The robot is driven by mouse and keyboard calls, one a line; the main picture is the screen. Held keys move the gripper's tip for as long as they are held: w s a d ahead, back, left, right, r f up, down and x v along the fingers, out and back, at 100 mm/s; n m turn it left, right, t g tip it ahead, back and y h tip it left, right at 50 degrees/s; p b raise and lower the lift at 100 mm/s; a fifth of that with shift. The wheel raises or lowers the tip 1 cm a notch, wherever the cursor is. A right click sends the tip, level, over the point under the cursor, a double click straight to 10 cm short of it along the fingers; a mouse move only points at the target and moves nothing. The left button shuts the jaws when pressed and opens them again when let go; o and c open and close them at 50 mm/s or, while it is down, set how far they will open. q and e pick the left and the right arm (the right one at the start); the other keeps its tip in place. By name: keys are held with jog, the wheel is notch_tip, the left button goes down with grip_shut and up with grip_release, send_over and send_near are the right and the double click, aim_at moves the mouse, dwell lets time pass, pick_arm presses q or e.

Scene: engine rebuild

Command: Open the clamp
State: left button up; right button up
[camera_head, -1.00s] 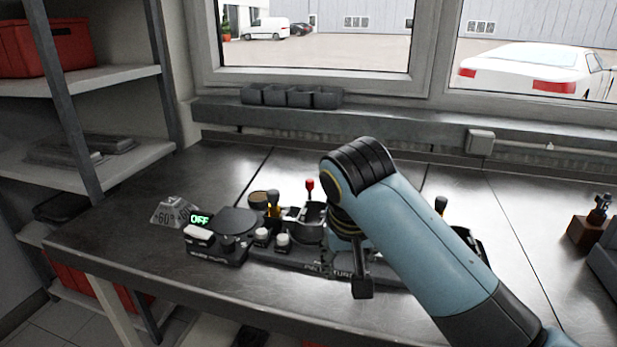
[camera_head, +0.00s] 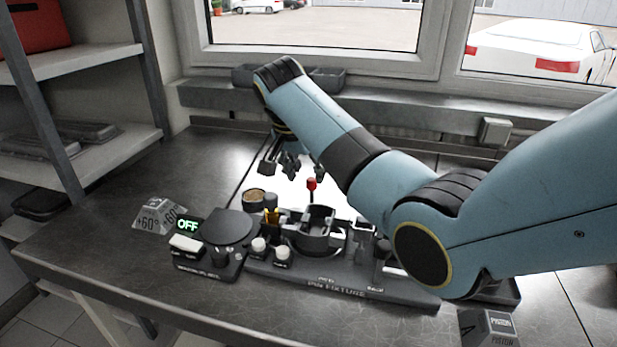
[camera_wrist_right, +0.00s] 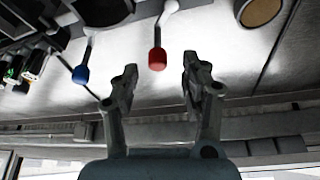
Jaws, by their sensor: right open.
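The pin fixture (camera_head: 350,287) stands on the bench, and a lever with a red knob (camera_head: 311,184) rises at its back. I take this lever to be the clamp's handle. In the right wrist view the red knob (camera_wrist_right: 157,60) appears between the fingertips of my right gripper (camera_wrist_right: 160,78), apart from both fingers. My right gripper (camera_head: 292,168) is open and empty, behind and slightly left of the red knob in the head view. A second lever with a blue knob (camera_wrist_right: 80,74) shows left of the fingers in the wrist view. My left gripper is not in view.
A hotplate-like device (camera_head: 228,227) with a green OFF display (camera_head: 187,225) stands left of the fixture. A +60° block (camera_head: 158,216) is beside it. A piston-labelled block (camera_head: 488,327) is at the front right. Dark bins (camera_head: 327,80) stand on the window ledge.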

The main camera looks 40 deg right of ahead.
aim_at(311, 180)
jog(key=x, duration=0.2)
jog(key=shift+d+f, duration=0.55)
jog(key=shift+f, duration=0.15)
jog(key=shift+w, duration=0.1)
jog(key=shift+a, duration=0.1)
jog(key=shift+c, duration=1.4)
jog(key=c, duration=0.5)
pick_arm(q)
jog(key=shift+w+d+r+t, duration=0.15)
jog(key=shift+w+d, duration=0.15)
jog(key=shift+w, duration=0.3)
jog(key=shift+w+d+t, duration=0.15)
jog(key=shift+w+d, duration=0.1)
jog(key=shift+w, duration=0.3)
pick_arm(e)
grip_shut()
